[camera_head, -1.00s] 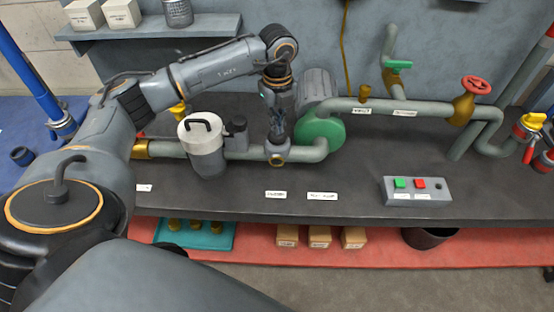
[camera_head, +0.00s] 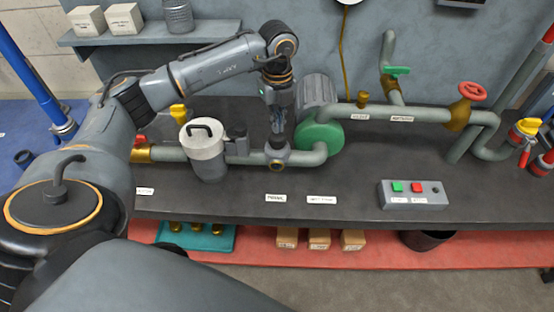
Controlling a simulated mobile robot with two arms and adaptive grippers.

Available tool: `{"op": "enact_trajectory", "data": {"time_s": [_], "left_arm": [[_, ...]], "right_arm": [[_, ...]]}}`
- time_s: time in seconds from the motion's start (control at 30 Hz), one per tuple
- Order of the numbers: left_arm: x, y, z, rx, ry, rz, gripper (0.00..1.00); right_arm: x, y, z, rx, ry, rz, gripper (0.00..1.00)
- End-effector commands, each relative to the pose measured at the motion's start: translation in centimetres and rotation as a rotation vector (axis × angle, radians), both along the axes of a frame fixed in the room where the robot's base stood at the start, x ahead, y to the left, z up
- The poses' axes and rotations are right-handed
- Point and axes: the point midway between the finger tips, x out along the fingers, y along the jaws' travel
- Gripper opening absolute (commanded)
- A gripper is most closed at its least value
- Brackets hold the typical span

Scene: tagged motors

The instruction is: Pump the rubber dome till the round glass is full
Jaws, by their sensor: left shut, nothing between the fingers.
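My left gripper (camera_head: 278,140) points straight down over the pipe, left of the green pump (camera_head: 322,136). It is shut and holds nothing. Just below its fingertips is a small round glass (camera_head: 277,164) with a brass ring, set in the pipe; its face looks dark and its fill level is too small to read. I cannot make out a rubber dome clearly; it may be hidden behind the fingers. Whether the fingertips touch anything cannot be told. My right gripper is not in view.
A white-lidded canister (camera_head: 205,150) and a grey fitting (camera_head: 237,145) stand left of the gripper. A button box (camera_head: 413,201) sits on the bench at right. Pipes with a red handwheel (camera_head: 473,91) and green valve handle (camera_head: 398,71) run behind.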

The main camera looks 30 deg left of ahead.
Motion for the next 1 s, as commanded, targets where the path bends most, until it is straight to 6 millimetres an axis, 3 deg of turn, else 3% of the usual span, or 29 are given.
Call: {"op": "enact_trajectory", "data": {"time_s": [0.37, 1.0], "left_arm": [[0.0, 0.0, -0.1, 0.0, -0.001, 0.001, 0.0], [0.0, 0.0, -2.1, 0.0, -0.002, 0.0, 0.0]], "right_arm": [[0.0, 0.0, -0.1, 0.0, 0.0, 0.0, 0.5], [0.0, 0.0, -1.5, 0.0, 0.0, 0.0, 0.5]]}}
